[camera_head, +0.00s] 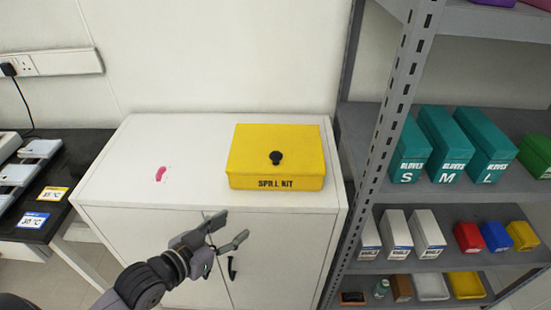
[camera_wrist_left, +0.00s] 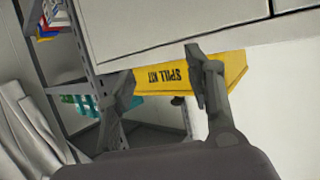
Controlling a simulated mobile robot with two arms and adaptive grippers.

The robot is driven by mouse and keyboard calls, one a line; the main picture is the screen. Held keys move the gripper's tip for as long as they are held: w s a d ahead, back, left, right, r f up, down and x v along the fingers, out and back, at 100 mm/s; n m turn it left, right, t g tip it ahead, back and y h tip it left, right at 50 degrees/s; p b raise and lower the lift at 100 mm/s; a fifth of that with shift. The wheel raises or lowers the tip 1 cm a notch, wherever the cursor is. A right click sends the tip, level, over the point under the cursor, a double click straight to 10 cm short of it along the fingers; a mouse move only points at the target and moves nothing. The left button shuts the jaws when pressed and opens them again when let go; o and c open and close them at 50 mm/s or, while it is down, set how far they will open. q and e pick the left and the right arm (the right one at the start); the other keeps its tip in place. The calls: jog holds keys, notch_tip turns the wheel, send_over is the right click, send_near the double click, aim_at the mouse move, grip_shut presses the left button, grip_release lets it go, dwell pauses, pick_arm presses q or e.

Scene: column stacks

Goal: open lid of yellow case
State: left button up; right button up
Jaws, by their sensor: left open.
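The yellow case (camera_head: 248,157), marked SPILL KIT, sits on top of the white cabinet (camera_head: 125,185). Its lid is shut, with a round black knob (camera_head: 276,157) on top. My left gripper (camera_head: 234,227) is open and empty in front of the cabinet, below and left of the case and apart from it. In the left wrist view, the case (camera_wrist_left: 218,77) appears upside down beyond and between the open fingers (camera_wrist_left: 158,72). The fingers hide part of it there. My right gripper is not in view.
A grey metal shelf rack (camera_head: 387,105) stands close to the right of the cabinet, holding teal glove boxes (camera_head: 446,145) and small bins. A black bench (camera_head: 75,170) is at the left. The cabinet top left of the case is free except for a pink mark (camera_head: 160,173).

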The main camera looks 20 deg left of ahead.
aim_at(272, 159)
pick_arm(q)
notch_tip(272, 159, up, 9)
jog(key=w+a+t+h, duration=0.1)
jog(key=w+t+h, duration=0.1)
jog(key=t, duration=0.2)
jog(key=shift+m+h, duration=0.3)
jog(key=x, duration=0.5)
jog(key=p+x, duration=0.1)
jog(key=x, duration=0.5)
jog(key=p+x, duration=0.1)
jog(key=x, duration=0.5)
jog(key=shift+w+f, duration=0.15)
jog(key=shift+f, duration=0.15)
jog(key=shift+c, duration=0.5)
grip_shut()
